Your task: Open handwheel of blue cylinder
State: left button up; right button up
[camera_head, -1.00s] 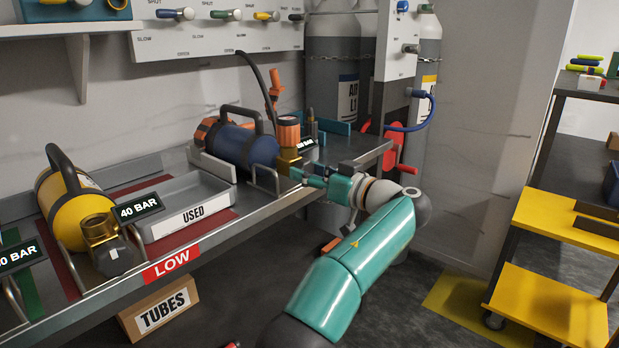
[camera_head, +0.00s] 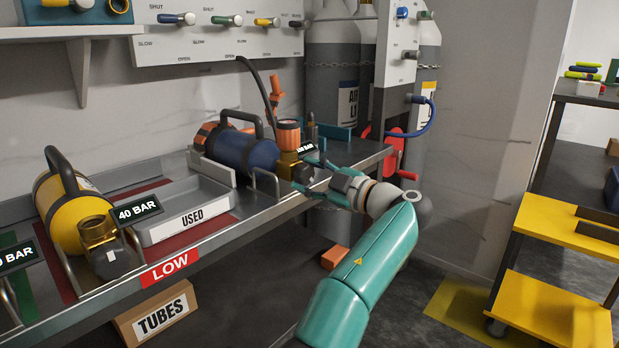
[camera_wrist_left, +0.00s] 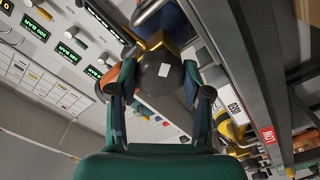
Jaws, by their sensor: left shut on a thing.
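The blue cylinder (camera_head: 250,150) lies on its side on the bench, with a dark carrying handle on top and a brass valve (camera_head: 290,165) at its right end. Its dark round handwheel (camera_head: 303,174) is partly hidden by my left gripper (camera_head: 309,177). In the left wrist view the handwheel (camera_wrist_left: 160,76) carries a white mark and sits between the two fingers of my left gripper (camera_wrist_left: 158,88), which is shut on it. My right gripper is not in view.
An orange gauge-like fitting (camera_head: 288,133) stands above the brass valve. A metal loop guard (camera_head: 265,184) stands in front of the blue cylinder. A TUBES box (camera_head: 158,312) is below.

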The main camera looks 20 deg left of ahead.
pick_arm(q)
jog(key=n, duration=0.5)
jog(key=shift+w+f, duration=0.1)
jog(key=shift+f, duration=0.05)
jog(key=n, duration=0.4)
jog(key=shift+n+p, duration=0.3)
jog(key=shift+n, duration=0.1)
jog(key=shift+w, duration=0.1)
jog(key=shift+n, duration=0.4)
jog(key=o, duration=1.1)
jog(key=shift+o, duration=0.3)
